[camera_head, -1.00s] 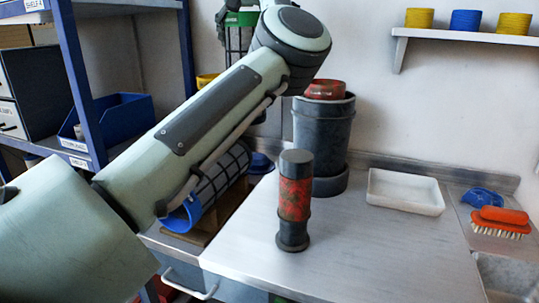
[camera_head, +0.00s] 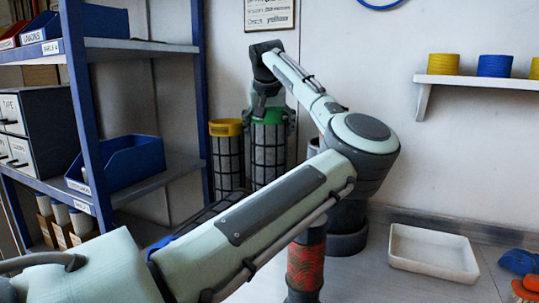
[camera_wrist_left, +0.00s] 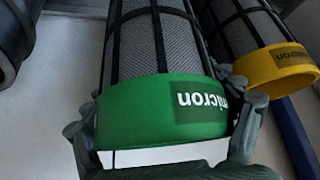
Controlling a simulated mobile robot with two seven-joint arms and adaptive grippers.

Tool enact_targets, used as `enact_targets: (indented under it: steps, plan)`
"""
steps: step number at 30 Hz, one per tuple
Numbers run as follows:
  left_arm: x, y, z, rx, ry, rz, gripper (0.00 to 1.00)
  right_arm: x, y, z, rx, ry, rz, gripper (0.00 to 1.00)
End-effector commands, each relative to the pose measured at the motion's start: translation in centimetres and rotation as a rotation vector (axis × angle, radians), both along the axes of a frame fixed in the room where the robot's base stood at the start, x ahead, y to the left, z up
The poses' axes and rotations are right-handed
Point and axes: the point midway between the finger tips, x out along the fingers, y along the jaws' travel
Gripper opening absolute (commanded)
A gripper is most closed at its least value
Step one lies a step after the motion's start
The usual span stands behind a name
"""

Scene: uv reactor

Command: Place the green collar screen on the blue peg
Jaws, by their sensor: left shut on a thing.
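The green collar screen (camera_head: 267,155) is a dark mesh cylinder with a green collar on top. It is upright beside the yellow collar screen (camera_head: 227,160), near the back wall. My left gripper (camera_head: 268,106) is above it, shut on its green collar. In the left wrist view the fingers grip both sides of the green collar (camera_wrist_left: 160,112), with the mesh body beyond. The screen's lower end is hidden behind my left arm in the head view. I cannot make out the blue peg or whether the screen is on it. My right gripper is not in view.
A blue shelf rack (camera_head: 80,110) with blue bins (camera_head: 120,165) stands at left. A dark cylindrical vessel (camera_head: 348,225) is partly behind my arm. A red and black cylinder (camera_head: 305,265) stands in front, near a white tray (camera_head: 433,254) on the bench.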

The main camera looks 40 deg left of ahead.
Motion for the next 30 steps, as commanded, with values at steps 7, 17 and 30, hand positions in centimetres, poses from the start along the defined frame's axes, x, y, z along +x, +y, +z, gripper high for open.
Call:
enact_targets:
  steps: [7, 17, 30]
  plan:
    - [0.0, 0.0, -2.3, 0.000, 0.000, -0.001, 0.28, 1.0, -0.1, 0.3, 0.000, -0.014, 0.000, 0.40]
    - [0.0, 0.0, -4.1, 0.002, -0.001, 0.000, 0.28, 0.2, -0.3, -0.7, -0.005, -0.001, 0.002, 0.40]
    - [0.0, 0.0, -4.3, 0.001, 0.001, 0.000, 1.00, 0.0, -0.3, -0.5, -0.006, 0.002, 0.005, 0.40]
